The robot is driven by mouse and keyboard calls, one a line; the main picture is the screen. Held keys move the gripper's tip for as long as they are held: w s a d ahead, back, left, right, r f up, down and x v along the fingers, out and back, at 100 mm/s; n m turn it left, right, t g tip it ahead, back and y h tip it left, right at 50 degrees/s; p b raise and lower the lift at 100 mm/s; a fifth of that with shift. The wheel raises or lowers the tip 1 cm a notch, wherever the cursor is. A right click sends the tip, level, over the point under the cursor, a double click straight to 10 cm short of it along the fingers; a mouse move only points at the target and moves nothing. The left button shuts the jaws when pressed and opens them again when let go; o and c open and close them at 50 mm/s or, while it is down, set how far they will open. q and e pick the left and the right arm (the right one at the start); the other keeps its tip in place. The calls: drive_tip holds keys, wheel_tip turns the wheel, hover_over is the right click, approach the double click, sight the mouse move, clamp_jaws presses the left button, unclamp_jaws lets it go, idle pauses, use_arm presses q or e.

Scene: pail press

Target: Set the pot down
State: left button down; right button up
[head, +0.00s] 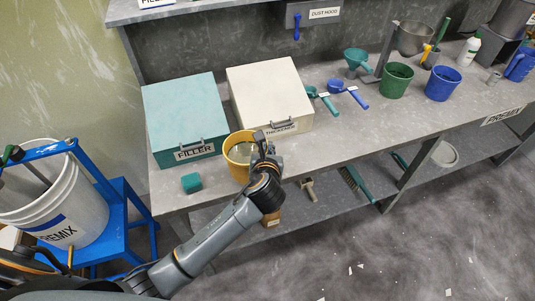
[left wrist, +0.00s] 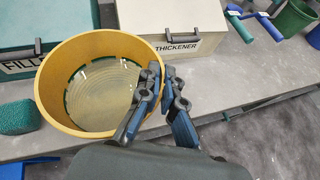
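The yellow pot (head: 233,163) is upright by the front edge of the grey bench (head: 345,143), in front of the filler and thickener boxes. In the left wrist view the pot (left wrist: 52,88) is open on top, with a pale, ringed, glossy look inside. My left gripper (head: 262,143) is at the pot's right side. In the left wrist view its fingers (left wrist: 161,72) are closed on the pot's rim, one inside and one outside. The pot's underside is hidden, so I cannot tell whether it touches the bench. My right gripper is not in view.
The teal filler box (head: 184,107) and cream thickener box (head: 270,92) stand behind the pot. A teal sponge (head: 191,183) lies to its left. Scoops (head: 348,92), a green bucket (head: 396,81) and a blue bucket (head: 443,84) stand right. Clear bench lies right of the pot.

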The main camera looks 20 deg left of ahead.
use_arm(q)
drive_tip(key=shift+w+f, duration=0.15)
drive_tip(key=shift+w, duration=0.15)
drive_tip(key=shift+f+p, duration=0.35)
drive_tip(key=shift+f, duration=1.25)
drive_tip(key=c, duration=1.9)
unclamp_jaws()
drive_tip(key=shift+f, duration=0.25)
drive_tip(key=o, duration=0.4)
drive_tip(key=shift+c, duration=0.2)
drive_tip(key=shift+r, duration=0.1)
